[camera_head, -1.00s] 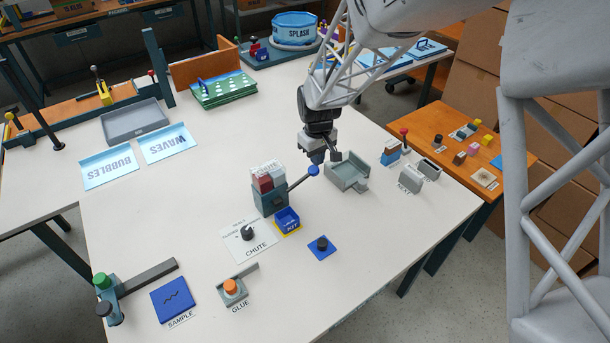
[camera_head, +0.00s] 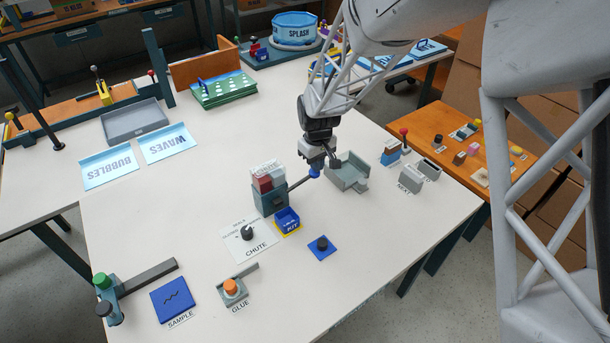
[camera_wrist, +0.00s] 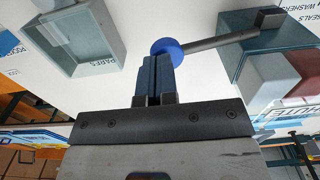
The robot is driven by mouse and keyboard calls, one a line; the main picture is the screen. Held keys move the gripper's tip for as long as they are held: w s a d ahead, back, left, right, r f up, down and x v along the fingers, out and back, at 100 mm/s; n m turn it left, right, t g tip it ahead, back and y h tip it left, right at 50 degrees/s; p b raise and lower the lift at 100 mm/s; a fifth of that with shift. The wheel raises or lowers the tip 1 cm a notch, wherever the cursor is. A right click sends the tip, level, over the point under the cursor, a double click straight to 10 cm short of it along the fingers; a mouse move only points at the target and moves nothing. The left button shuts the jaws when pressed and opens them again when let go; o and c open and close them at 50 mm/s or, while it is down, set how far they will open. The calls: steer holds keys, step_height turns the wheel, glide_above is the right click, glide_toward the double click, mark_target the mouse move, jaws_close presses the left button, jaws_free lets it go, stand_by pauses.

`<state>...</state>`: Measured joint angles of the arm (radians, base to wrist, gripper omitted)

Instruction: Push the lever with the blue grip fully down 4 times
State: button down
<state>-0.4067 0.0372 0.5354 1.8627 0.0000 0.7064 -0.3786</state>
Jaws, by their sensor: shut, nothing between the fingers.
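The lever (camera_head: 299,183) is a dark rod rising to the right from the dark block of the dispenser (camera_head: 269,200). Its round blue grip (camera_head: 314,174) is at the far end. My gripper (camera_head: 316,167) is shut and empty, with its fingertips right at the grip from above. In the wrist view the blue grip (camera_wrist: 167,46) shows just beyond the tips of my closed blue-grey fingers (camera_wrist: 152,75), partly hidden by them. They look in contact or nearly so. The lever rod (camera_wrist: 215,41) runs right from the grip to the block.
A grey tray (camera_head: 347,174) stands close on the right of my gripper. A blue pad with a dark knob (camera_head: 322,247) lies in front.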

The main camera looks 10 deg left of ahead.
mark_target(316, 175)
steer(key=shift+f, duration=2.35)
steer(key=shift+r, duration=4.55)
steer(key=shift+d+r, duration=0.15)
steer(key=s+d+r+m+t, duration=0.1)
steer(key=s+d+r+m, duration=0.3)
steer(key=s+d+r, duration=1.05)
steer(key=s+d+r+m, duration=0.2)
steer(key=s+d, duration=0.4)
steer(key=s, duration=0.3)
steer(key=s+d+r+m+t, duration=0.1)
steer(key=s+d+r+m, duration=0.1)
steer(key=s+d, duration=0.4)
steer(key=s+m, duration=0.1)
steer(key=s, duration=0.2)
steer(key=shift+s+d+r+t, duration=0.2)
steer(key=shift+d+r+t, duration=0.1)
steer(key=shift+r, duration=0.1)
